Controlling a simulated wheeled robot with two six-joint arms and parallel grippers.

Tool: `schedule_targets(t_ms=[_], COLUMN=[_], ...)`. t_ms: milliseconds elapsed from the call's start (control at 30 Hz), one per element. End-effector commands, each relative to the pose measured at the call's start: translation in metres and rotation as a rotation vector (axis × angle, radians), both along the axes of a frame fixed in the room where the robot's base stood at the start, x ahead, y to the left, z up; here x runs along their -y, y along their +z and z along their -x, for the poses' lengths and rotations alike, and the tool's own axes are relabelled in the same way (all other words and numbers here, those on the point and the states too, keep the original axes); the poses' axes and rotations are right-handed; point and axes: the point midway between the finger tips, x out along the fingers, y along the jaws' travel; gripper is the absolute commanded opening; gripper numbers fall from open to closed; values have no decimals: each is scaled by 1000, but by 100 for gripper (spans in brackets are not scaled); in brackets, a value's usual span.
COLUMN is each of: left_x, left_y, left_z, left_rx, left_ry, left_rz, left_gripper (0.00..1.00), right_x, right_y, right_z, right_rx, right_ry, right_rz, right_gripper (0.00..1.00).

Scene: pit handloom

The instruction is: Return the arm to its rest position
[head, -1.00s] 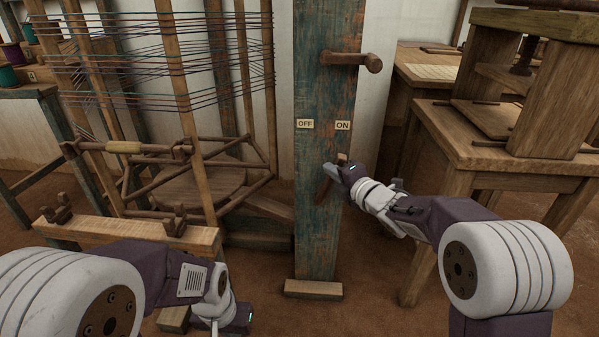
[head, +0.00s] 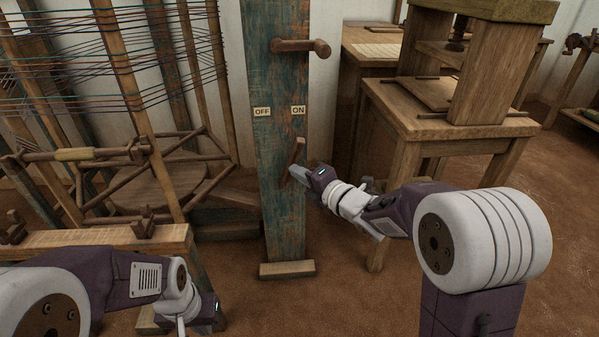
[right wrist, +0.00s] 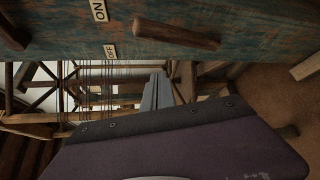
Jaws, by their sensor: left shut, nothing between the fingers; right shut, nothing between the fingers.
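My right gripper (head: 301,173) is shut and empty, just right of the wooden lever (head: 296,156) on the blue-green post (head: 280,215). The lever's top leans right, towards the ON label (head: 298,110); the OFF label (head: 262,112) is to its left. In the right wrist view the shut grey fingers (right wrist: 157,93) appear clear of the lever (right wrist: 176,34), with a gap between. My left gripper (head: 204,314) is low at the bottom edge in the head view, in front of the loom bench; its fingers are mostly hidden.
A wooden peg (head: 300,47) juts from the post's upper part. The loom frame with threads (head: 115,75) fills the left. A wooden table (head: 440,118) with a press stands behind my right arm. Brown floor (head: 545,200) is open at the right.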

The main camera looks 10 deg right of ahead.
Motion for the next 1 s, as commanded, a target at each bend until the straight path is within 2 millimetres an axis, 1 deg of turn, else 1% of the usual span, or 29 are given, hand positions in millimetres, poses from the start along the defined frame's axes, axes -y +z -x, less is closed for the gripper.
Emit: schedule_targets(t_ms=[133,467,533,567,600,633,667,700,767,800,833,867,900,967,1000], left_x=[0,0,0,0,0,0,0,0,0,0,0,0,0,0,0], left_y=[3,4,16,25,38,51,64,80,90,94,97,99,101,103,103], left_z=[0,0,0,0,0,0,0,0,0,0,0,0,0,0,0], left_rx=[0,0,-1,-1,-1,-1,0,0,1,1,0,0,0,0,-1], left_ry=[0,0,0,0,0,0,0,0,0,0,0,0,0,0,0], left_rz=[0,0,0,0,0,0,0,0,0,0,0,0,0,0,0], left_gripper=[0,0,0,0,0,0,0,0,0,0,0,0,0,0,0], right_x=[5,5,4,3,2,3,9,27,56,72,83,92,102,112,117], right_y=[-1,0,15,27,47,61,72,71,44,26,12,-2,-19,-41,-56], right_z=[9,10,11,11,14,17,20,24,36,48,60,72,90,119,139], right_rx=[-1,1,6,15,24,23,2,-111,-320,-452,-547,-634,-741,-885,-970], right_ry=[0,1,4,6,7,-3,-38,-144,-322,-443,-533,-621,-736,-905,-1016], right_rz=[1,0,0,0,-1,-10,-19,-69,-190,-281,-349,-415,-502,-623,-697], right_gripper=[0,0,0,0,0,0,0,0,0,0,0,0,0,0,0])
